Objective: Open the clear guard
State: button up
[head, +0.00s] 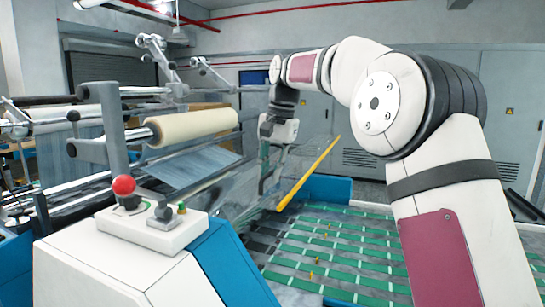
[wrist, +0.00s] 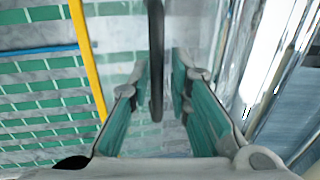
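The clear guard (head: 240,192) is a see-through panel on the machine's front, with a yellow edge strip (head: 308,174) slanting up to the right. In the wrist view the yellow strip (wrist: 88,60) runs along the left. A dark bar-shaped handle (wrist: 155,60) stands out in the middle of that view. My gripper (wrist: 158,80) is open, with one green-padded finger on each side of the handle. Narrow gaps show between the fingers and the handle. In the head view my gripper (head: 268,172) is at the guard, and its fingertips are hard to make out.
A cream roll (head: 195,127) and metal rollers are left of the guard. A control box (head: 152,227) with a red knob (head: 123,186) stands in front. A green-striped floor (head: 345,250) lies right of the machine. Grey cabinets (head: 375,125) line the back.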

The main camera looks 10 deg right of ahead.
notch_tip(320, 180, up, 11)
jog(key=s+d, duration=0.1)
jog(key=shift+s+d, duration=0.15)
jog(key=shift+d, duration=0.2)
jog(key=shift+r, duration=0.15)
dwell(0.4)
jog(key=s+n+t+h, duration=0.2)
jog(key=s+n, duration=0.2)
jog(key=s, duration=1.3)
jog(key=s+d+f+n+t, duration=0.2)
jog(key=s+f+n, duration=0.1)
jog(key=s+f, duration=1.6)
jog(key=shift+s, duration=0.25)
